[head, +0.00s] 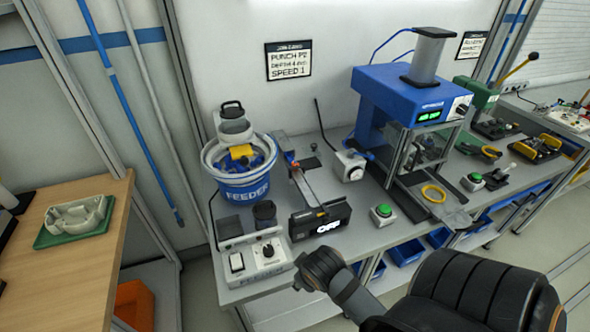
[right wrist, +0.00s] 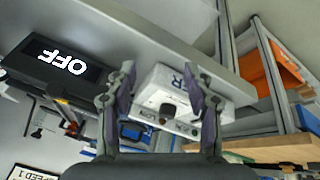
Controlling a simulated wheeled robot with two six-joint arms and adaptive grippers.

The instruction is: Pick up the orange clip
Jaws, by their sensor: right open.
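A small orange-red piece (head: 291,157), perhaps the orange clip, shows at the far end of the narrow track beside the blue feeder bowl (head: 245,190). It is too small to make out its shape. My right gripper (right wrist: 160,72) is open and empty in the right wrist view, its fingers pointing towards the white control box with a black knob (right wrist: 180,100). In the head view my right arm reaches in from the lower right over the bench's front edge, near that control box (head: 268,258); its fingers are hard to make out there. My left gripper is not in view.
A black display reading OFF (head: 320,222) stands at the track's near end. A blue press (head: 405,90) with a yellow ring (head: 433,193) and a green button (head: 383,212) stand to the right. A wooden table (head: 115,225) with a green tray (head: 75,236) is at left.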

